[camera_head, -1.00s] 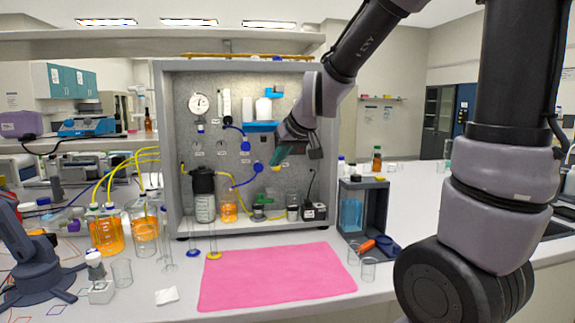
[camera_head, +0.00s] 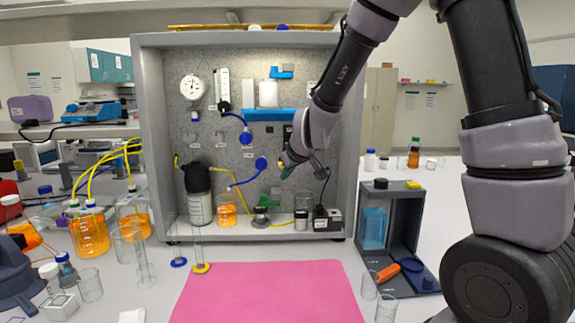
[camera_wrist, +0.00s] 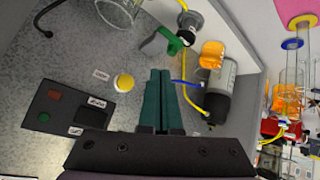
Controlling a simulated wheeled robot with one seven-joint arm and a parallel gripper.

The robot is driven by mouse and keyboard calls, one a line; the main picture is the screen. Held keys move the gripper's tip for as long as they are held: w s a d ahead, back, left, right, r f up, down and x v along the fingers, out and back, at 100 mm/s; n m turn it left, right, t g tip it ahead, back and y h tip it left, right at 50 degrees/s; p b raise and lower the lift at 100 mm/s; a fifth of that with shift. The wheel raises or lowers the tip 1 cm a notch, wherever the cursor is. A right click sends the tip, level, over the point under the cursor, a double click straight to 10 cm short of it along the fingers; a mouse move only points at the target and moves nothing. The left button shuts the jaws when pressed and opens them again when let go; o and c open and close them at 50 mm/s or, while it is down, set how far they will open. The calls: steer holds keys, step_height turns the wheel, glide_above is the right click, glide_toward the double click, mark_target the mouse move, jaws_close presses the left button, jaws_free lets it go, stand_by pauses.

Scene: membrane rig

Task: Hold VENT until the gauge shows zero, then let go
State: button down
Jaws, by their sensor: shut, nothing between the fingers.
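The pressure gauge (camera_head: 192,87) is a white dial at the rig's upper left; its needle is too small to read surely. A round yellow button (camera_wrist: 123,82) sits on the grey speckled panel in the wrist view, with a small white label (camera_wrist: 100,75) beside it that I cannot read. My gripper (camera_wrist: 161,74) has green fingers pressed together, with nothing between them. In the wrist view the fingertips are just right of the yellow button and appear apart from it. In the head view my gripper (camera_head: 286,171) is in front of the panel's right half, partly hidden by my wrist.
A dark control box (camera_wrist: 70,110) with red and green buttons is left of my fingers in the wrist view. A green-handled valve (camera_wrist: 170,42) and yellow tubing are nearby. A pink mat (camera_head: 268,295) lies before the rig. A grey stand (camera_head: 405,220) stands at right.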

steer(key=w, duration=0.8)
steer(key=shift+w, duration=0.4)
steer(key=shift+w, duration=0.1)
stand_by(1.9)
steer(key=shift+w, duration=0.3)
steer(key=shift+w, duration=0.55)
stand_by(2.1)
steer(key=shift+s, duration=0.15)
stand_by(1.2)
steer(key=shift+s, duration=0.8)
